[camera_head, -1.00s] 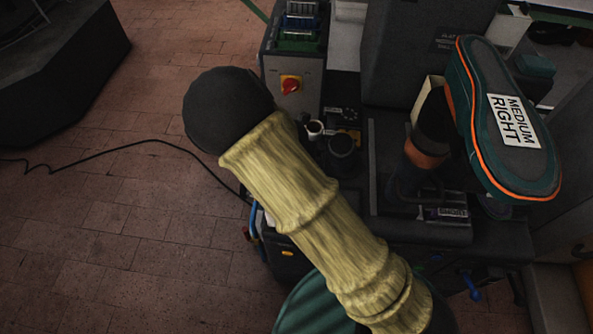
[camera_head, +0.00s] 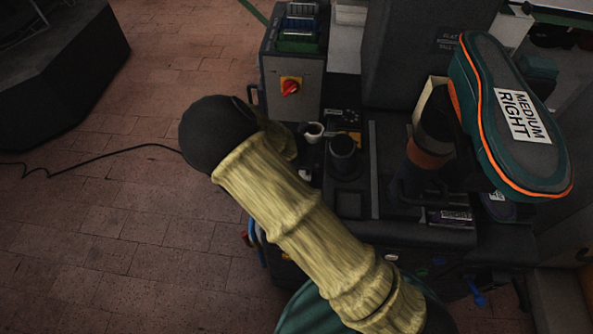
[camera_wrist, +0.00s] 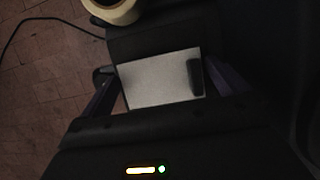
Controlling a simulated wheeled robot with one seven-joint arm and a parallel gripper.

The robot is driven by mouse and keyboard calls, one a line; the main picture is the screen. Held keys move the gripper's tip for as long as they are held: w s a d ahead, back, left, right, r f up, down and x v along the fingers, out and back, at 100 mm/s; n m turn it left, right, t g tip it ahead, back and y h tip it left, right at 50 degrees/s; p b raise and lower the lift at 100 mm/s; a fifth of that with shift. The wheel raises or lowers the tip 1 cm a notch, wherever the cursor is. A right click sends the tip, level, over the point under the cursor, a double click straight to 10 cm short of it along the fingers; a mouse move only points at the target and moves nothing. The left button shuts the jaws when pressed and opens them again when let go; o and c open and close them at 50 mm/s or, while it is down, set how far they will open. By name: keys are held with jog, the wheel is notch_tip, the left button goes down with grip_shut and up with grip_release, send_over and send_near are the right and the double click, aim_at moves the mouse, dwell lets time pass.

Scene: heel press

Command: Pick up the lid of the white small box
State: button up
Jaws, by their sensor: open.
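A pale grey-white flat rectangle (camera_wrist: 160,78) shows in the wrist view between my gripper's fingers, with a dark patch at its right end. It looks like the top of the white small box; I cannot make out a seam between lid and box. My gripper (camera_wrist: 158,68) is open, with one purple finger to the left and one to the right of the rectangle. I cannot tell whether the fingers touch it. In the head view my sleeved arm hides the gripper and most of the box area.
In the head view a black cylinder (camera_head: 343,155) and a control box with a red knob (camera_head: 290,87) stand nearby. A large MEDIUM RIGHT shoe form (camera_head: 505,120) overhangs the right side.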

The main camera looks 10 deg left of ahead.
dwell(0.3)
jog(key=c, duration=0.5)
jog(key=shift+a+r+p, duration=0.2)
jog(key=shift+r+p, duration=0.15)
jog(key=shift+r, duration=0.1)
jog(key=r+p, duration=0.1)
jog(key=r, duration=0.1)
jog(key=r+p, duration=0.2)
jog(key=a+r+p, duration=0.1)
jog(key=r+p, duration=0.1)
jog(key=r, duration=0.1)
jog(key=shift+s, duration=0.15)
jog(key=shift+s+a+f+p, duration=0.15)
jog(key=shift+a+p, duration=1.65)
jog(key=shift+a, duration=1.3)
jog(key=shift+s+a+f+p, duration=0.2)
jog(key=shift+a+p, duration=1.65)
jog(key=shift+a, duration=1.3)
jog(key=shift+s+a+f+p, duration=0.15)
jog(key=shift+a+p, duration=1.65)
jog(key=shift+a, duration=1.3)
